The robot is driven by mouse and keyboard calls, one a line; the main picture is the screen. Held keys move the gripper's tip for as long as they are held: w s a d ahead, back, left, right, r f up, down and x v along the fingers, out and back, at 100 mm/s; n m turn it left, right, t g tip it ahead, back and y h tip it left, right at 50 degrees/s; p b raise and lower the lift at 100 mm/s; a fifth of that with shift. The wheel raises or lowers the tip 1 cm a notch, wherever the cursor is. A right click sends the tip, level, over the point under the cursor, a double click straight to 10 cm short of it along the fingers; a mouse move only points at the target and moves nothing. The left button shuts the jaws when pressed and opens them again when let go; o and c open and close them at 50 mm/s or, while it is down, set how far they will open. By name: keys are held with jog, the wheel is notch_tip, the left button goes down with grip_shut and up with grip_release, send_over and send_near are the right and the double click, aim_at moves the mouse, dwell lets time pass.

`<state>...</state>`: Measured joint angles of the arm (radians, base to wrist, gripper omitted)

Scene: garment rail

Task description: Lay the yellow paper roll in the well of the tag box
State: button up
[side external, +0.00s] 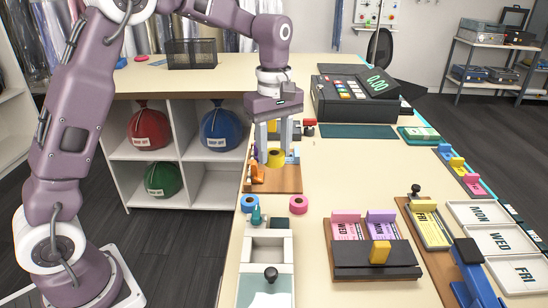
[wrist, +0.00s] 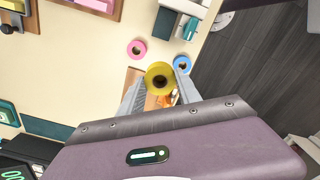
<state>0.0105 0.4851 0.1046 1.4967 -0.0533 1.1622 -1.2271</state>
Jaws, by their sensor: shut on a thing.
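My gripper (side external: 276,150) points down and is shut on the yellow paper roll (side external: 276,159), above a wooden tray (side external: 285,186). In the wrist view, the yellow roll (wrist: 149,77) sits between the two fingers of my gripper (wrist: 160,88), with its dark hole facing the camera. A pale box with open compartments (side external: 286,262) stands at the front of the counter, nearer the camera than my gripper. It seems to be the tag box; its label cannot be read. Its corner (wrist: 183,5) shows at the top of the wrist view.
A pink roll (side external: 298,205) and a blue roll (side external: 250,204) lie between the wooden tray and the pale box, beside a small teal object (side external: 257,216). A black-knobbed piece (side external: 271,274) is on the box's near part. A tag rack (side external: 350,262) stands to the right.

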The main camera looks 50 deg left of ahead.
jog(key=shift+r, duration=0.7)
